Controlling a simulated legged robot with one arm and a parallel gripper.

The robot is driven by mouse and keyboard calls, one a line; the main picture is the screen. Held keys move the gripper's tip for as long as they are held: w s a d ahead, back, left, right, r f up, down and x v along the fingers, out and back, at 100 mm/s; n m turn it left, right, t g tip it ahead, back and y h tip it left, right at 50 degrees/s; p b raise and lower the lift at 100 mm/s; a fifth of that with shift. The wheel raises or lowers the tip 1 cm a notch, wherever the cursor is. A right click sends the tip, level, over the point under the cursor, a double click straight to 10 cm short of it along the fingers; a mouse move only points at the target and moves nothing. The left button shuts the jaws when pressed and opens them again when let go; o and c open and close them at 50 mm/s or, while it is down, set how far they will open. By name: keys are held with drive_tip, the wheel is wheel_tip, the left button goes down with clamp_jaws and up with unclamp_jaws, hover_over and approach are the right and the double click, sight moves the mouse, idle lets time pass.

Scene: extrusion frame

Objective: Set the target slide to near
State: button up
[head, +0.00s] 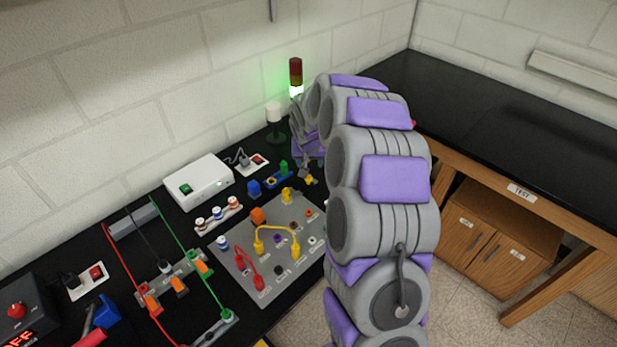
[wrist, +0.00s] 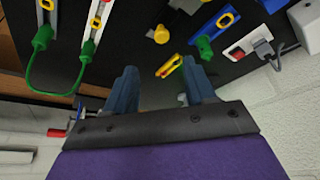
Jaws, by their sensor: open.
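No slide is labelled as the target in these views. A blue rail (wrist: 217,24) with a yellow ring and a green block (wrist: 204,46) lies ahead of my gripper in the wrist view; a similar blue piece (head: 278,179) with a green part (head: 284,167) shows in the head view. Two grey rails (wrist: 92,28) with yellow rings, joined by a green cable (wrist: 36,85), are at the upper left of the wrist view. My gripper (wrist: 160,88) is open and empty, its fingers apart above the black bench. In the head view my arm hides much of the area around it.
A small yellow and red piece (wrist: 168,66) lies just beyond the fingers. A yellow knob (wrist: 161,34) and a socket with a plug (wrist: 254,45) are near. A grey panel with cables (head: 236,278), a white box (head: 198,181) and a lit signal tower (head: 296,75) stand on the bench.

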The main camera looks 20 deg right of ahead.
sight(308, 179)
drive_tip(key=x, duration=0.7)
drive_tip(key=b+x, duration=0.1)
drive_tip(key=x, duration=0.2)
drive_tip(key=shift+w+a+f, duration=0.1)
drive_tip(key=shift+a+f, duration=0.1)
drive_tip(key=shift+a, duration=0.1)
drive_tip(key=shift+w+d+f, duration=0.25)
drive_tip(key=shift+d+f, duration=0.2)
drive_tip(key=shift+f, duration=0.3)
drive_tip(key=shift+a, duration=0.1)
drive_tip(key=shift+a, duration=0.1)
drive_tip(key=shift+c, duration=1.4)
clamp_jaws()
